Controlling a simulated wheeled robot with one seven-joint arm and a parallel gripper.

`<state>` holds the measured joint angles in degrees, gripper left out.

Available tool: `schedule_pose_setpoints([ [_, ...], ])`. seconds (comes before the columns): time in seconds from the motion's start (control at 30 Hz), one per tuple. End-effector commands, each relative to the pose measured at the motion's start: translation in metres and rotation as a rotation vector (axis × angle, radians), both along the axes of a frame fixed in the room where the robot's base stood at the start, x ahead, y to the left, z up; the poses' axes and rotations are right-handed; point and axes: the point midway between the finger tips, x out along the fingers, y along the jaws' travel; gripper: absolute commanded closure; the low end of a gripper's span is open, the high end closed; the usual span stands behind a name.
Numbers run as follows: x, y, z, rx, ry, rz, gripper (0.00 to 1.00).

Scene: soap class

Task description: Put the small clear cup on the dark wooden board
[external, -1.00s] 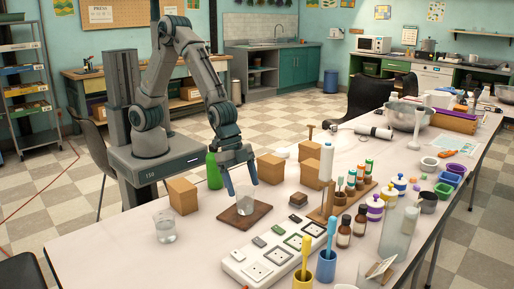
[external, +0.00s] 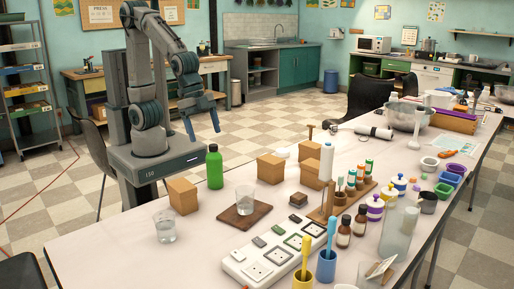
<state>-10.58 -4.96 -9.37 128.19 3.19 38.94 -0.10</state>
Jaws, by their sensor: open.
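A small clear cup (external: 244,200) stands upright on the dark wooden board (external: 232,217), towards the board's back right part. My gripper (external: 203,126) is open and empty, raised well above the table and behind the board, apart from the cup. A second clear cup (external: 165,226), which looks a little larger, stands on the bare table to the left of the board.
A green bottle (external: 214,166) stands behind the board, between wooden blocks (external: 182,195) and (external: 270,168). A white strip of square panels (external: 262,266) lies in front. Bottles and pots crowd the right. The table's left front is clear.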

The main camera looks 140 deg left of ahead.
Motion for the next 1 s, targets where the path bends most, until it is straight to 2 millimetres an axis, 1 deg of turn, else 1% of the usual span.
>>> schedule_pose_setpoints([
  [0.03, -0.023, -0.003, 0.007, 0.003, 0.005, -0.002, 0.24],
  [0.1, -0.052, -0.006, 0.011, -0.002, 0.021, -0.001, 0.24],
  [0.2, -0.089, -0.009, 0.014, -0.016, 0.041, 0.0, 0.24],
  [0.3, -0.117, -0.011, 0.014, -0.033, 0.057, -0.002, 0.24],
  [0.4, -0.135, -0.013, 0.012, -0.047, 0.069, -0.005, 0.24],
  [0.5, -0.144, -0.014, 0.011, -0.054, 0.077, -0.005, 0.24],
  [0.57, -0.146, -0.014, 0.011, -0.056, 0.078, -0.006, 0.24],
  [1.0, -0.145, -0.014, 0.011, -0.055, 0.078, -0.006, 0.24],
])
